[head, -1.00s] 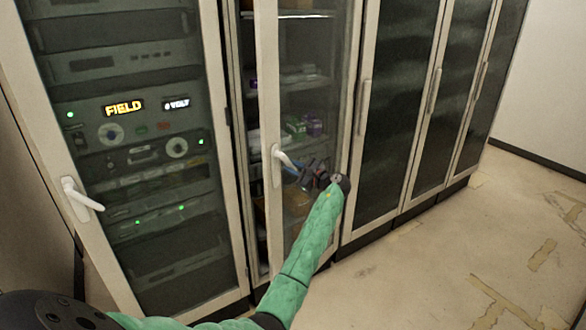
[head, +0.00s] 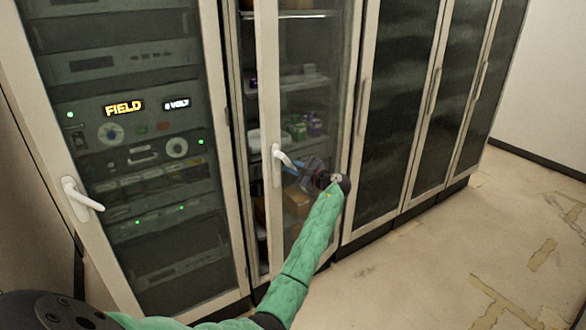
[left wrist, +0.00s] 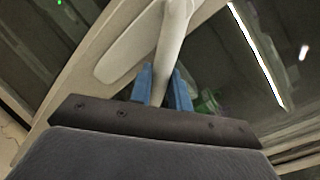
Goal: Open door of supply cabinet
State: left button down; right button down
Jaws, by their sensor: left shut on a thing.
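The supply cabinet is the glass-fronted one in the middle of the head view, with shelves of small items inside. Its door (head: 267,60) stands slightly ajar, with a gap along its left edge. The white door handle (head: 280,160) sits on the left stile of the door. My left gripper (head: 296,168) is at the handle, its arm coming up from below. In the left wrist view the two blue fingers (left wrist: 162,88) are closed on either side of the handle's lever (left wrist: 170,45). My right gripper does not show.
To the left stands a closed equipment rack (head: 140,150) with lit displays and its own white handle (head: 80,198). More closed glass-door cabinets (head: 400,110) stand to the right. The floor (head: 450,260) in front is open, with worn patches.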

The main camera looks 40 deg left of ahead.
pick_arm(q)
jog(key=shift+w+d+n+g, duration=0.1)
jog(key=shift+d+n+g, duration=0.3)
jog(key=shift+d, duration=1)
jog(key=shift+w+d+n+g, duration=0.15)
jog(key=shift+d+g, duration=0.45)
jog(key=shift+d, duration=0.8)
jog(key=shift+d, duration=0.15)
jog(key=shift+n+g, duration=0.65)
jog(key=shift+g, duration=0.25)
jog(key=shift+w+d+b, duration=0.25)
jog(key=shift+d+b, duration=0.1)
jog(key=shift+d, duration=0.95)
jog(key=shift+w+d+b, duration=0.2)
jog(key=shift+d+b, duration=0.1)
jog(key=shift+d, duration=1)
jog(key=shift+w+d+n+g+h+b, duration=0.1)
jog(key=shift+w+d+n+g+b, duration=0.2)
jog(key=shift+d, duration=0.6)
jog(key=shift+w+d+n+g+h+b, duration=0.2)
jog(key=shift+d+g, duration=0.25)
jog(key=shift+d, duration=0.5)
jog(key=shift+w+d+n+g+b, duration=0.2)
jog(key=shift+w+d+g, duration=0.15)
jog(key=shift+d, duration=0.55)
jog(key=shift+n+g, duration=0.6)
jog(key=shift+g, duration=0.3)
jog(key=shift+b+v, duration=1.1)
jog(key=shift+v, duration=1.65)
